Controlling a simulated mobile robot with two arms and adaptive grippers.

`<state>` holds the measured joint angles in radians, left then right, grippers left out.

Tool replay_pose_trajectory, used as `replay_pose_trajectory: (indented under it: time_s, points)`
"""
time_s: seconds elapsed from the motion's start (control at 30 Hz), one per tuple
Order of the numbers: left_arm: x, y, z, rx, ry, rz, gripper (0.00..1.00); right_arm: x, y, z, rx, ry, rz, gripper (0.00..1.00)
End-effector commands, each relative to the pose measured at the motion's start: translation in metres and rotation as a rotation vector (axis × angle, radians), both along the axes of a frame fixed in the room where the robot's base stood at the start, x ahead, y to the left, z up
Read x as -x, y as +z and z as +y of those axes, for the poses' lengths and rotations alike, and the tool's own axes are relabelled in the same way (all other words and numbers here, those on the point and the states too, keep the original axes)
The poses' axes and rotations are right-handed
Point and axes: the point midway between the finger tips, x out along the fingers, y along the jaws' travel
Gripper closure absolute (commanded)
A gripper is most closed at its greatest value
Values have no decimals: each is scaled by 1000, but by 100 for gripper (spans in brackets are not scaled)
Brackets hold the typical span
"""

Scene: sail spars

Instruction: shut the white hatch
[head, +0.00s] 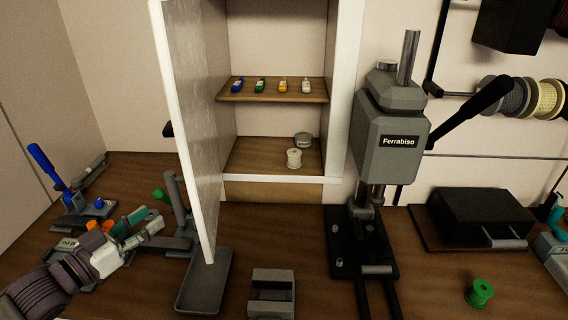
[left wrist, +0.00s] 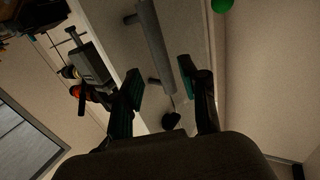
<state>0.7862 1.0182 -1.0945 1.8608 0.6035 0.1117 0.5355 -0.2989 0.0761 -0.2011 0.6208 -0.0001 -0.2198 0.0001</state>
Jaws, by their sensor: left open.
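The white hatch (head: 188,120) of the wall cabinet stands open in the head view, swung out toward me, its edge facing the camera. A dark piece sticks out on its left side. My left gripper (head: 156,232) is low to the left of the hatch, apart from it. In the left wrist view the left gripper (left wrist: 163,84) is open and empty. My right gripper is not in view.
The cabinet shelf (head: 262,97) holds several small coloured items; a pale spool (head: 293,158) sits below. A grey tray (head: 205,282) lies under the hatch. Clamp-like tools (head: 75,200) crowd the bench at left. A Ferrabiso press (head: 390,140) stands right of the cabinet.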

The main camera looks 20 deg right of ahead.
Motion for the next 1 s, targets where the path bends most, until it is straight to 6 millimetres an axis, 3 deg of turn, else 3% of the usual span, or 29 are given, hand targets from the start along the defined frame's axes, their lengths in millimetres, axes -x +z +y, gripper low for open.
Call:
replay_pose_trajectory:
  time_s: [0.53, 0.8, 1.0]
  points:
    - [-52, -1, -58, 0, -2, -3, 56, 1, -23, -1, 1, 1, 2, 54]
    - [-50, 0, -55, -1, 0, -1, 100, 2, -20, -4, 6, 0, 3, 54]
    - [-48, -1, -62, 0, -3, 0, 100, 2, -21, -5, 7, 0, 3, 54]
